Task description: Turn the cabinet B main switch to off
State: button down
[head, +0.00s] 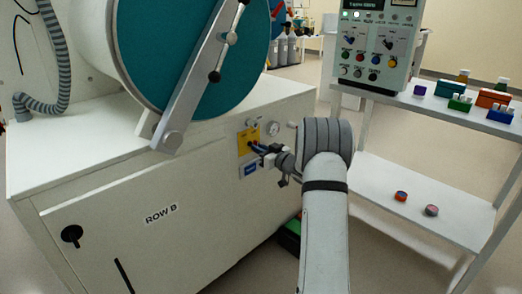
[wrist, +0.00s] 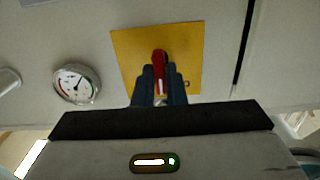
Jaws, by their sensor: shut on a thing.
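The main switch shows in the wrist view as a red handle (wrist: 159,58) on a yellow plate (wrist: 190,58). The same yellow plate (head: 243,146) is on the front of the white cabinet marked ROW B (head: 160,214) in the head view. My gripper (wrist: 159,76) is shut on the red handle, with a dark finger on each side of it. In the head view my gripper (head: 258,148) reaches the plate from the right and hides most of the handle. The handle's exact angle and the markings around it are hard to read.
A round gauge (wrist: 77,83) sits beside the plate, and a blue label (head: 250,169) is below it. A teal round door (head: 185,50) with a grey bar is above. At right stands a white shelf cart (head: 420,205) with a control panel (head: 375,45).

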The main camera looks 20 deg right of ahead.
jog(key=shift+d+f, duration=0.15)
jog(key=shift+d, duration=0.05)
jog(key=c, duration=1.5)
grip_release()
jog(key=shift+a, duration=0.1)
jog(key=shift+s, duration=0.1)
jog(key=p+v, duration=0.1)
jog(key=v, duration=0.6)
jog(key=shift+s+p, duration=0.3)
jog(key=shift+p, duration=0.1)
